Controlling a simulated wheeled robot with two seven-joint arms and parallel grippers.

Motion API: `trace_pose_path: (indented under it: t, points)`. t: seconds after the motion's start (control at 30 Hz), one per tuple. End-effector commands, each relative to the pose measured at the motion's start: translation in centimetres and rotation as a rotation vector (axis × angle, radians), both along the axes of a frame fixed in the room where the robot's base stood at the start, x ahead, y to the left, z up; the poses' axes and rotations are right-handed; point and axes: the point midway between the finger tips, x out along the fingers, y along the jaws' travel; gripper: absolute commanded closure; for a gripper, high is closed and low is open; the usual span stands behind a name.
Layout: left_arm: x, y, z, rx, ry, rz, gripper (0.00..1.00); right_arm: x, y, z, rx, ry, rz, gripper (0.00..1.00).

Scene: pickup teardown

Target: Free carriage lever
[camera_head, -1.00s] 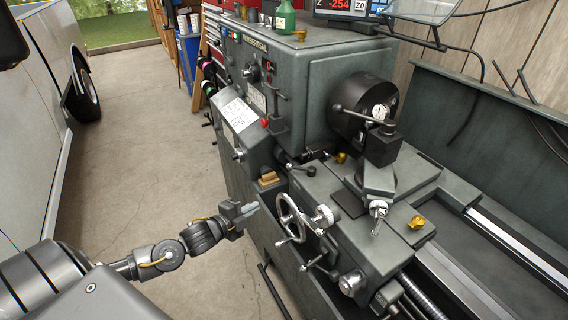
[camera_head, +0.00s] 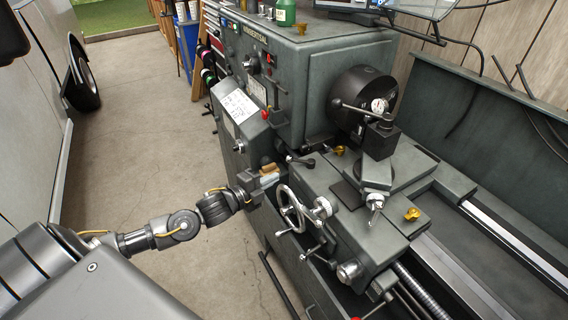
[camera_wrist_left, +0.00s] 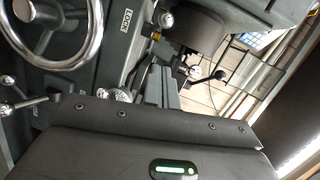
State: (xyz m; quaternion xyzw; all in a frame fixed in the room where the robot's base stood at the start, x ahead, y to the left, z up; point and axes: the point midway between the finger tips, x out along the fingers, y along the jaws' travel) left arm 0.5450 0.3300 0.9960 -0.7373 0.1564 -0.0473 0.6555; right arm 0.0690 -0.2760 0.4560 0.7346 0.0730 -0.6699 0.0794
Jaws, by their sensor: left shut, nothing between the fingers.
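My left gripper (camera_head: 268,181) is shut and empty at the front of the lathe, left of the chrome handwheel (camera_head: 290,209). A black lever (camera_head: 301,161) with a dark knob is right of the block. Another lever (camera_head: 312,252) is below the handwheel. I cannot tell which one is the carriage lever. A LOCK label (camera_wrist_left: 128,22) shows in the left wrist view. My right gripper is out of view.
The headstock (camera_head: 290,75) and chuck (camera_head: 362,98) stand behind the carriage. The concrete floor (camera_head: 140,150) at left is clear.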

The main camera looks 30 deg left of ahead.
Motion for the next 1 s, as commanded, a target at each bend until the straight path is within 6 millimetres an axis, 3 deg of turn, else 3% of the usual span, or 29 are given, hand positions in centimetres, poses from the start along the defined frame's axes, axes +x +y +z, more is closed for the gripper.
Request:
trace_pose_path:
  t: [0.23, 0.4, 0.6, 1.0]
  points:
    - [5.1, -1.6, -0.3, -0.002, -0.002, -0.001, 1.0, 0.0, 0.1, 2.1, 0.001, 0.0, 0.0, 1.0]
    - [7.1, -0.5, -0.8, 0.002, 0.0, 0.001, 1.0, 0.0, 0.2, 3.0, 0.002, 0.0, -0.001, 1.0]
    - [8.3, 0.1, -1.3, 0.001, 0.001, -0.001, 1.0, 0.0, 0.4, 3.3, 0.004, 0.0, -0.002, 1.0]
    - [8.4, 0.3, -1.5, 0.0, 0.0, -0.002, 1.0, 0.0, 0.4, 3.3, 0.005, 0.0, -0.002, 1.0]
